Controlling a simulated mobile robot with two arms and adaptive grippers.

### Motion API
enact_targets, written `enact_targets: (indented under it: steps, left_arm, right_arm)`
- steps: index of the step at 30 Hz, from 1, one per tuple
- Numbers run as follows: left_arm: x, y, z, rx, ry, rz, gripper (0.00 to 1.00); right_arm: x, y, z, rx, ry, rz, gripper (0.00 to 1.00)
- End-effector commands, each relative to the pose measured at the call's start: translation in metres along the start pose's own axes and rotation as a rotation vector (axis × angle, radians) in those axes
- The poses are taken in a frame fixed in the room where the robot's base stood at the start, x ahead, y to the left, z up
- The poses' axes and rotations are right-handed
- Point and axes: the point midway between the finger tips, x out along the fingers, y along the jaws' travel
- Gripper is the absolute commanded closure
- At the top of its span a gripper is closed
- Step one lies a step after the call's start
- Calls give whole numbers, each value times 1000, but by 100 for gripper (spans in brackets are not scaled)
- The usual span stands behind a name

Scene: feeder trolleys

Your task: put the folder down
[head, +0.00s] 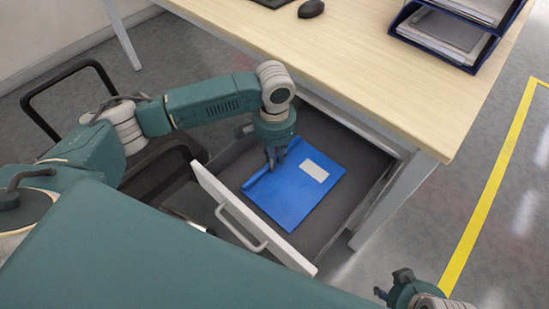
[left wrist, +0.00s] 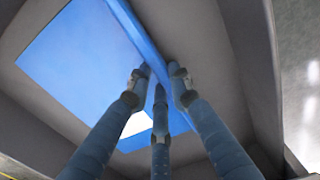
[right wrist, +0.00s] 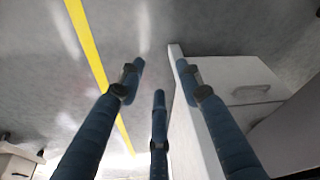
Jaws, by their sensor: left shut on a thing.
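The blue folder (head: 290,190) with a pale label lies flat in the open drawer (head: 353,213) under the desk, or just above its floor; I cannot tell which. My left gripper (head: 273,162) is over the folder's spine side, inside the drawer. In the left wrist view the fingers (left wrist: 157,82) are shut on the spine edge of the blue folder (left wrist: 75,60). My right gripper (head: 387,285) is outside the drawer at the lower right, above the floor. In the right wrist view its fingers (right wrist: 158,80) are spread with nothing between them.
The desk top (head: 385,50) overhangs the drawer's back. A blue letter tray (head: 455,35) with papers and a black mouse (head: 311,8) stand on it. The white drawer front (head: 250,220) faces me. A black chair (head: 75,90) is at left. Floor at right is clear.

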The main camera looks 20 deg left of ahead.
Motion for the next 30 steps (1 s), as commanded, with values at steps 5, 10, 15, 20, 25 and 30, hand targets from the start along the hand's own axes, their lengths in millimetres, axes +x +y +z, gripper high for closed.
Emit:
enact_targets:
  steps: [5,10,15,20,25,30]
  left_arm:
    - [0,0,0,0,0,1,100]
    - [2,0,0,0,-1,0,72]
    - [2,0,0,0,-1,0,61]
    - [2,0,0,0,0,0,61]
    - [-8,0,-1,0,2,1,61]
    - [-39,0,-1,1,2,0,61]
  right_arm:
    - [2,0,0,0,-2,0,65]
    - [7,0,1,0,-5,0,65]
    - [7,0,1,0,-5,1,65]
    - [7,0,1,0,-5,0,65]
    - [0,-1,-1,0,1,-1,65]
    - [36,-2,6,-2,-25,-5,65]
